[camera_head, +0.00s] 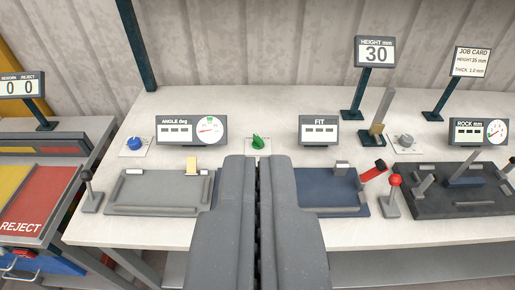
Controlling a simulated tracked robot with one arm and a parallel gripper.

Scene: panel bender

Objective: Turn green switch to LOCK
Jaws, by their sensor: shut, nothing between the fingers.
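The green switch (257,142) is a small knob on a white plate at the back of the white bench, between the ANGLE display and the FIT display. Its pointer stands roughly upright in the picture; its label is too small to read. My gripper (250,160) is shut and empty, its two grey fingers side by side in the lower middle. The fingertips appear just below the switch in the picture, apart from it as far as I can tell. The fingers hide the bench between the grey tray and the blue plate.
A blue knob (134,143) and the ANGLE display (191,130) stand left of the switch; the FIT display (319,130) stands right. A black-knobbed lever (88,190), a red-knobbed lever (392,195) and a grey knob (405,140) also rise from the bench (230,105).

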